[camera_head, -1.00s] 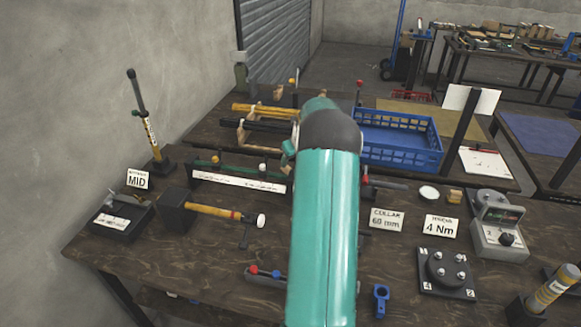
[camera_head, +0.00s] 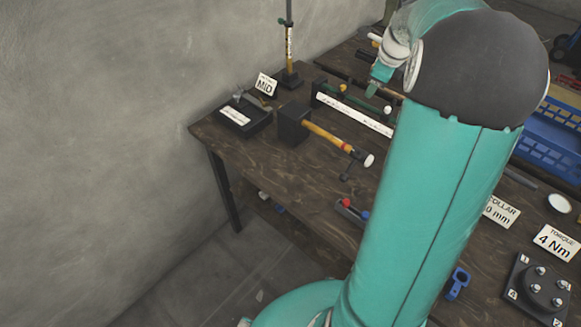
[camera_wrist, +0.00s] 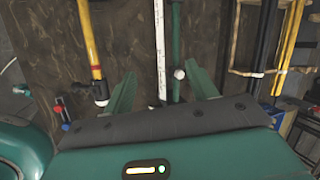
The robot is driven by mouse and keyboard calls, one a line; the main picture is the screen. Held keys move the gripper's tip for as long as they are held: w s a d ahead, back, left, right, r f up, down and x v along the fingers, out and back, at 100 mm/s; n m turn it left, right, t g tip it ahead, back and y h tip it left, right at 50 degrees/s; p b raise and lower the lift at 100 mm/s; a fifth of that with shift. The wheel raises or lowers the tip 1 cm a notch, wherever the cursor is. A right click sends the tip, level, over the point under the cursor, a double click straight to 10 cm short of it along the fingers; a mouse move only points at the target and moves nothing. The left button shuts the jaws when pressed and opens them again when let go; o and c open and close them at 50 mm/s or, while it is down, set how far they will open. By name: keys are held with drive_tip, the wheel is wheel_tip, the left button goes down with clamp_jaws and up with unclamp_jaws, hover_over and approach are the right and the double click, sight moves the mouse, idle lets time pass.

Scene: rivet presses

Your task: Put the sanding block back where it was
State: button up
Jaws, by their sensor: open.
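I cannot make out a sanding block for sure in either current view. My gripper (camera_wrist: 162,88) is open and empty in the wrist view, its two green fingers spread apart above the bench. A white marked strip (camera_wrist: 160,45) and a green rod (camera_wrist: 176,45) with a white knob show between and beyond the fingers. In the head view my arm covers the middle of the bench, and the gripper end is small and partly hidden near the top. A black tray (camera_head: 243,118) with a small grey tool stands at the bench's left end by the MID card (camera_head: 265,84).
An upright rod (camera_head: 289,45) stands behind the card. A blue crate (camera_head: 545,140), a torque card (camera_head: 557,242) and a bolted fixture (camera_head: 535,290) are right of my arm. The wall is close on the left.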

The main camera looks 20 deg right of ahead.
drive_tip(key=s+a+r+n, duration=0.2)
drive_tip(key=a+n, duration=0.3)
drive_tip(key=a, duration=0.3)
drive_tip(key=s+a+r+n, duration=0.3)
drive_tip(key=a+n, duration=0.1)
drive_tip(key=a, duration=0.3)
drive_tip(key=s+a+r+n, duration=0.2)
drive_tip(key=a+n, duration=0.3)
drive_tip(key=a, duration=0.3)
drive_tip(key=s+a+f+n+t+y, duration=0.1)
drive_tip(key=s+a+f+n, duration=0.1)
drive_tip(key=s+a+n, duration=1)
drive_tip(key=s+n, duration=0.2)
drive_tip(key=shift+s+a+f+n, duration=0.25)
drive_tip(key=shift+f+n, duration=0.1)
drive_tip(key=shift+n, duration=0.05)
drive_tip(key=c, duration=0.5)
drive_tip(key=shift+o, duration=0.2)
drive_tip(key=shift+s, duration=0.1)
